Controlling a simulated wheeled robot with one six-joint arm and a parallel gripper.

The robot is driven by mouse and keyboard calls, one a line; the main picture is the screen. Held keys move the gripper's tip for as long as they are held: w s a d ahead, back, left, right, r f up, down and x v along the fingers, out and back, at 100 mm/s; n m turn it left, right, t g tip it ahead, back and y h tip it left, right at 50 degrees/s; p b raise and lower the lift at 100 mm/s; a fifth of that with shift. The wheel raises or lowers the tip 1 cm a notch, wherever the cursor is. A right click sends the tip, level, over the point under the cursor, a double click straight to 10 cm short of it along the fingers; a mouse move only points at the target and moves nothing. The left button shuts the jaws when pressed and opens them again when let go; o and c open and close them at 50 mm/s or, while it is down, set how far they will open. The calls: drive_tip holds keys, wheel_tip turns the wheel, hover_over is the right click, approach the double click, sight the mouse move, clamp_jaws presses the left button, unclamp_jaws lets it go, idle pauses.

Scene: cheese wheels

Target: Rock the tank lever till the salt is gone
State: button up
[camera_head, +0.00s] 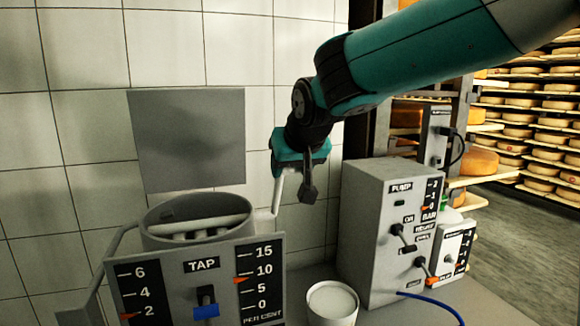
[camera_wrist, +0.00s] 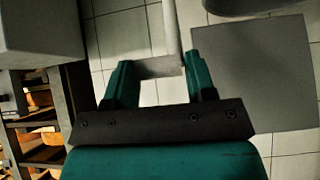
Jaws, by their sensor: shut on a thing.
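The tank (camera_head: 155,243) is a grey round vessel at the lower left of the head view, with pale bars across its open top. The pale tank lever (camera_head: 277,193) rises from the tank's right side. My gripper (camera_head: 297,180) is shut on the lever's upper end, above and right of the tank. In the wrist view, my gripper (camera_wrist: 160,72) has a pale crosspiece between its fingers, and the lever's rod (camera_wrist: 171,28) runs up from there. I cannot see any salt inside the tank. The per cent scale (camera_head: 262,282) on the tank's front has its orange pointer between 5 and 10, nearer 10.
A blue tap handle (camera_head: 206,303) and a left scale (camera_head: 140,290), pointer near 2, are on the tank's front. A white tub (camera_head: 332,305) stands right of the tank. A grey pump box (camera_head: 375,235) with levers stands further right. Cheese shelves (camera_head: 530,120) are behind.

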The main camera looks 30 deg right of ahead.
drive_tip(key=o, duration=1.2)
drive_tip(key=shift+s+d+f, duration=0.2)
drive_tip(key=shift+d+f, duration=0.05)
drive_tip(key=shift+d, duration=0.05)
drive_tip(key=shift+a+r, duration=0.1)
drive_tip(key=shift+a, duration=0.1)
drive_tip(key=b+v, duration=0.6)
drive_tip(key=v, duration=1.1)
drive_tip(key=shift+r+b, duration=0.2)
drive_tip(key=shift+b, duration=0.15)
